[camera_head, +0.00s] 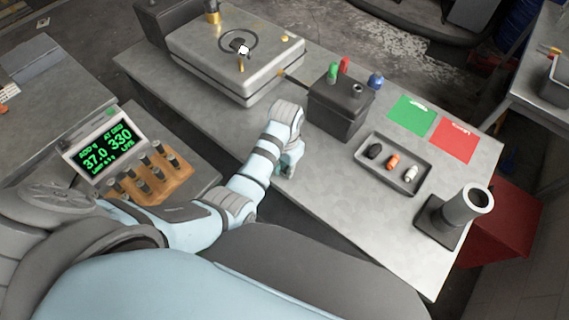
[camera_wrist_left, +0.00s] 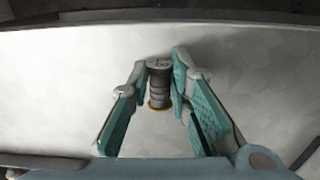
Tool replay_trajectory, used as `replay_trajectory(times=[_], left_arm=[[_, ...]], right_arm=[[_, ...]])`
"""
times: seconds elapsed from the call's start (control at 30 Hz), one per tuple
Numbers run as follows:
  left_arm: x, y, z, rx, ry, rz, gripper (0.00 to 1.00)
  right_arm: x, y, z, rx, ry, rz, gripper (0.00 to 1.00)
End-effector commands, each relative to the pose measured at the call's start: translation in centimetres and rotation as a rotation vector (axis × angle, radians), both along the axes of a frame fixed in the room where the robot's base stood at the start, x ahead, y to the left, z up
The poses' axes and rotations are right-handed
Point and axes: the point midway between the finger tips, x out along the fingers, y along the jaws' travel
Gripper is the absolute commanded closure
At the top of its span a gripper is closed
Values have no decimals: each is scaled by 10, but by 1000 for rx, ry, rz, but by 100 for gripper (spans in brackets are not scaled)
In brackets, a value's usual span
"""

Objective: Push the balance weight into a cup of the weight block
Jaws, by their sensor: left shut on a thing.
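The balance weight (camera_wrist_left: 159,88), a dark ribbed cylinder with a pale marked end and a brass-coloured rim, sits between the teal pads of my left gripper (camera_wrist_left: 161,72). The gripper is shut on it. In the head view my left gripper (camera_head: 289,168) is at the near edge of the grey bench, and the weight is hidden there. What looks like the weight block, a wooden block (camera_head: 145,191) with several dark pegs or weights standing in it, is to the left, apart from my gripper. Whether any cup is empty is too small to tell.
On the bench (camera_head: 330,215) are a metal machine (camera_head: 205,58), a dark box (camera_head: 340,112), a tray (camera_head: 372,176) with small capsules, green and red mats (camera_head: 410,115), and a tube on a stand (camera_head: 462,212).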

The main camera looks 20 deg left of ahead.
Motion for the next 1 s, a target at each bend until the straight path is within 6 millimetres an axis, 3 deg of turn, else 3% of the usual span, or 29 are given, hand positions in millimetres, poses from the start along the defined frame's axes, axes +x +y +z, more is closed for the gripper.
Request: replay_trajectory(times=[0.23, 0.27, 0.4, 0.73, 1.0], left_arm=[[0, 0, -1, 0, -1, 0, 100], [0, 0, -1, 0, -1, 0, 80], [0, 0, -1, 0, 0, 0, 58], [1, 0, 3, 0, -1, 0, 58], [3, 0, 56, 0, -3, 1, 58]], right_arm=[[0, 0, 0, 0, -1, 0, 60], [0, 0, 0, 0, 0, 0, 60], [-3, 0, 0, 0, 4, 0, 60], [-2, 0, 0, 0, 4, 0, 60], [-2, 0, 0, 0, 4, 0, 60]])
